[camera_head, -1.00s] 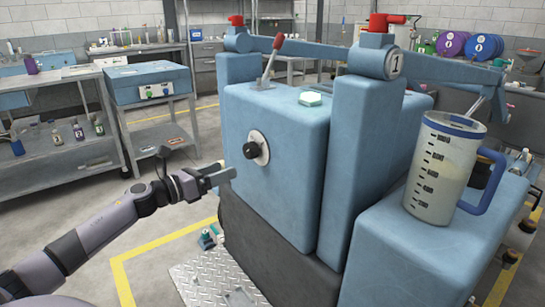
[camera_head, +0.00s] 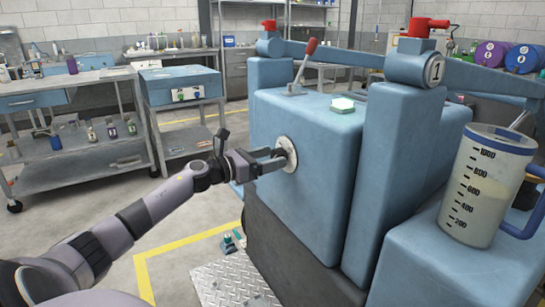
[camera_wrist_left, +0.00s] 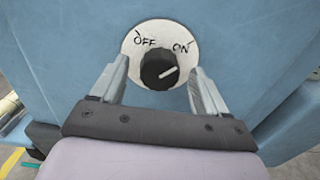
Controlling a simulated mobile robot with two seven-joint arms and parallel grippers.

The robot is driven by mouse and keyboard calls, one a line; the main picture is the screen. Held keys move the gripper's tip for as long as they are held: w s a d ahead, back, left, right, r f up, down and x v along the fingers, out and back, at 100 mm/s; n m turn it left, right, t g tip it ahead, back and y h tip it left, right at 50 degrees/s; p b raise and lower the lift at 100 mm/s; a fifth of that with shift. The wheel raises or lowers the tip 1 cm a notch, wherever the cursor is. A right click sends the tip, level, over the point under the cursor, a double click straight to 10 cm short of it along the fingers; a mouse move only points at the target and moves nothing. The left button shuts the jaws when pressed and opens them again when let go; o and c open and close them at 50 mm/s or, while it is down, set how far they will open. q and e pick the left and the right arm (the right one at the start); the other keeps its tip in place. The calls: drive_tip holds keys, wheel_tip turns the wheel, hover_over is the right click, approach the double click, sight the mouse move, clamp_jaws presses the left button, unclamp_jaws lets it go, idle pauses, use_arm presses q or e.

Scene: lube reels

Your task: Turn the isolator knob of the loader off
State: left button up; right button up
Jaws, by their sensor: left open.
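The isolator knob (camera_wrist_left: 159,70) is black, on a round white plate (camera_wrist_left: 134,44) marked OFF at left and ON at right. Its white pointer line slants up to the right, toward ON. The plate also shows on the blue loader's side (camera_head: 287,152) in the head view, where my gripper hides most of the knob. My left gripper (camera_head: 279,159) is open, its fingers pointing at the plate. In the left wrist view its fingers (camera_wrist_left: 158,75) stand one on each side of the knob, with gaps between. My right gripper is not in view.
A red-handled lever (camera_head: 305,60) and a lit green-white button (camera_head: 343,105) are on top of the loader. A measuring jug (camera_head: 478,195) stands on the blue block at right. Workbenches stand at left.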

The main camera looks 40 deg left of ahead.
use_arm(q)
drive_tip(key=shift+w+d, duration=0.2)
drive_tip(key=shift+w, duration=0.4)
drive_tip(key=shift+c, duration=0.2)
drive_tip(key=c, duration=1)
